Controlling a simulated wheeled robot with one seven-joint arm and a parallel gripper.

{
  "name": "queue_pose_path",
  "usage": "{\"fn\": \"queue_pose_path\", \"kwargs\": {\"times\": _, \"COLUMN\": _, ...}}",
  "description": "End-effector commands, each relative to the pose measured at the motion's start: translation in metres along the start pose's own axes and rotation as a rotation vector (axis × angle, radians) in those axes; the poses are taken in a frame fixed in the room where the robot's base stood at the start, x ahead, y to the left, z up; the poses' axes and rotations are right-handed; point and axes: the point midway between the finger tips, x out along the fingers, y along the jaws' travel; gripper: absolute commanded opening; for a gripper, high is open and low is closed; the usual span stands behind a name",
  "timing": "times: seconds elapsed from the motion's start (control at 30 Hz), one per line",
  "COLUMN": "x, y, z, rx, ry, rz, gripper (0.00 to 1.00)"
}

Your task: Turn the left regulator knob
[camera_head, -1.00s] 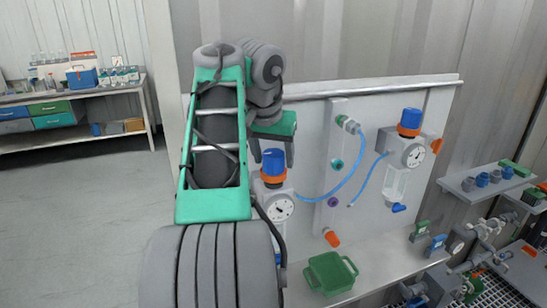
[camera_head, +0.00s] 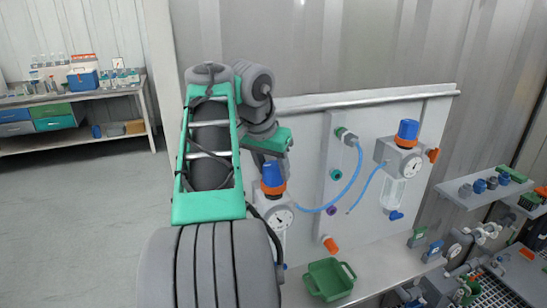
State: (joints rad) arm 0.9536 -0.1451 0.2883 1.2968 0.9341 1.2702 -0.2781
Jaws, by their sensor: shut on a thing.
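The left regulator (camera_head: 272,213) is mounted on the pale panel, with a round white gauge on its front. Its blue knob (camera_head: 272,177) stands on top, above an orange ring (camera_head: 271,190). My gripper (camera_head: 274,163) comes down from above and is shut on the blue knob. The gripper's green body sits just above the knob, and its grey fingers are at the knob's upper sides. The grip's far side is hidden. My arm covers the area to the left of the regulator.
A second regulator (camera_head: 400,155) with a blue knob is on the panel's right. A blue hose (camera_head: 345,188) curves between the regulators. A green bin (camera_head: 329,279) stands on the ledge below. A shelf with fittings (camera_head: 484,187) is at right. A workbench (camera_head: 75,140) is at far left.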

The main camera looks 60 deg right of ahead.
Motion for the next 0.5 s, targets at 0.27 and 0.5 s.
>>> {"fn": "queue_pose_path", "kwargs": {"times": 0.27, "x": -0.0003, "y": -0.0005, "z": 0.0, "rx": 0.097, "ry": 0.001, "rz": 0.04, "gripper": 0.06}}
{"fn": "queue_pose_path", "kwargs": {"times": 0.5, "x": -0.0001, "y": -0.0004, "z": 0.0, "rx": 0.096, "ry": 0.001, "rz": 0.039, "gripper": 0.51}}
